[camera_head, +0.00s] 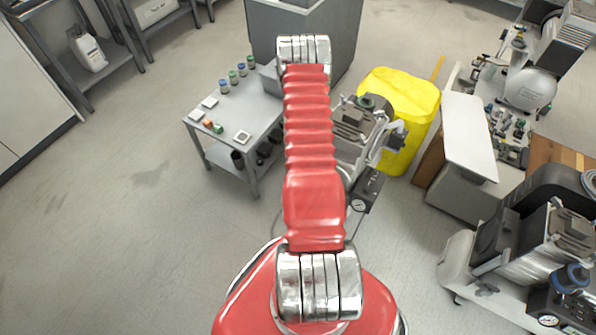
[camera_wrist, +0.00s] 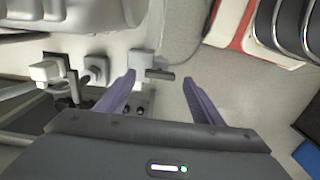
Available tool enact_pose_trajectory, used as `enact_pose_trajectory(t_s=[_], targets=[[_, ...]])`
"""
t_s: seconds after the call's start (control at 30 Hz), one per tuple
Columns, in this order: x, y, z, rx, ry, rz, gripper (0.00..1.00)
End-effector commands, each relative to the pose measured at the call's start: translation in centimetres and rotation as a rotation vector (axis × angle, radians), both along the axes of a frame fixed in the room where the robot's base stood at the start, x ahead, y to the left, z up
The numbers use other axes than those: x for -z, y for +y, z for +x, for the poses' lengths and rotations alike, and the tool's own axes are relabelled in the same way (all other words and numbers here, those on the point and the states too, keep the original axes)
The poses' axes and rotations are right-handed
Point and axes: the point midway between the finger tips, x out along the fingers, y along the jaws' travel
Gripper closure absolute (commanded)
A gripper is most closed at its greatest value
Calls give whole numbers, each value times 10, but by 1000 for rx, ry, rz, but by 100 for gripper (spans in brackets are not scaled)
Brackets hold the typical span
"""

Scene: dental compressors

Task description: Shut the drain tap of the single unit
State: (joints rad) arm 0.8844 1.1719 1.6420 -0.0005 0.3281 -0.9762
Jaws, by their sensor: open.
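In the wrist view my gripper (camera_wrist: 159,79) is open, with its two purple fingers apart and nothing held between them. Just beyond the fingertips is what looks like the drain tap (camera_wrist: 141,58), a small pale grey block. A short dark lever (camera_wrist: 160,74) extends from it to the right, lying across the gap between the fingers. I cannot tell whether the lever touches either finger. In the head view the single unit (camera_head: 352,117) stands just right of my red arm, partly hidden by it. My gripper and the tap cannot be made out there.
Pale fittings (camera_wrist: 95,70) sit left of the left finger in the wrist view. In the head view a grey cart (camera_head: 245,110) with small parts is left of my arm, and a yellow bin (camera_head: 415,95) is behind the unit. More compressors (camera_head: 540,240) stand right. Floor left is clear.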

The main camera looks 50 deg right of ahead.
Motion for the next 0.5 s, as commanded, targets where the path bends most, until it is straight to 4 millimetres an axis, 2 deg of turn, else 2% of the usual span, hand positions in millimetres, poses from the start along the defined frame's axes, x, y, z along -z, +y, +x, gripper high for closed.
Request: enact_pose_trajectory(t_s=[0.2, 0.5], targets=[[19, 0, 0, 0, -1, -1, 39], [23, -1, 0, 0, -1, -1, 39]])
